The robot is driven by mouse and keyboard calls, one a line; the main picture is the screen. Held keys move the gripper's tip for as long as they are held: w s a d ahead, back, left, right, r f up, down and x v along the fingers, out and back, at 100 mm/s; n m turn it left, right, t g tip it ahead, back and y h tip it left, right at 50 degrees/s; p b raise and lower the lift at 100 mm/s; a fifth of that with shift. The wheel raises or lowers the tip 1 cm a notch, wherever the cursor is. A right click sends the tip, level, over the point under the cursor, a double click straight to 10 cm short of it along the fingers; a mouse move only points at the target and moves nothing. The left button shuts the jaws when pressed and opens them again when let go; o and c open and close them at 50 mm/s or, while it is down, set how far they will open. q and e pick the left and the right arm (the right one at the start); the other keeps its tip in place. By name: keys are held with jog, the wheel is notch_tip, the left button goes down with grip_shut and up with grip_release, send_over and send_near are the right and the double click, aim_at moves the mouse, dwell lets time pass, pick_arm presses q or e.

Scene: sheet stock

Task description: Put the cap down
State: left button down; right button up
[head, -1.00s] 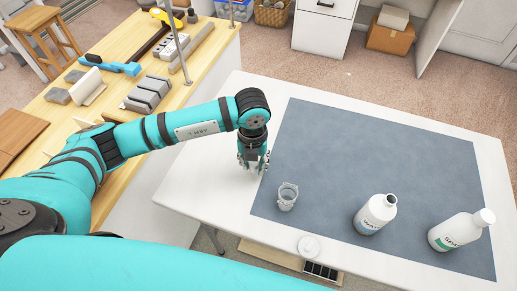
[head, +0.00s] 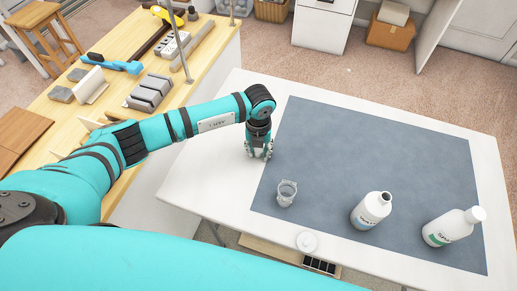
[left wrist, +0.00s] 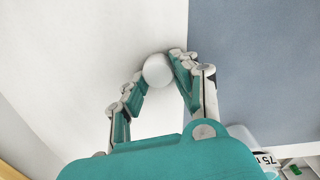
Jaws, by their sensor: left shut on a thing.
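My left gripper (head: 259,154) points down over the white tabletop, just left of the grey-blue mat. In the left wrist view its two fingers (left wrist: 157,78) are closed on the sides of a round white cap (left wrist: 157,69). The cap is hidden by the fingers in the head view. I cannot tell whether it touches the tabletop. A white bottle (head: 370,212) with an open dark mouth stands on the mat. A second white bottle (head: 450,227), with its white cap on, stands to its right. My right gripper is not in view.
A clear beaker (head: 287,193) stands near the mat's left front corner. The mat (head: 375,140) is clear towards the back. A wooden bench (head: 112,95) with tools stands at the left.

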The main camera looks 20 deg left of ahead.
aim_at(259, 152)
pick_arm(q)
jog(key=c, duration=1)
grip_release()
jog(key=shift+f, duration=0.15)
jog(key=shift+r, duration=0.55)
notch_tip(259, 152, up, 11)
jog(key=shift+r+b, duration=0.15)
jog(key=shift+b, duration=0.7)
jog(key=shift+s, duration=0.1)
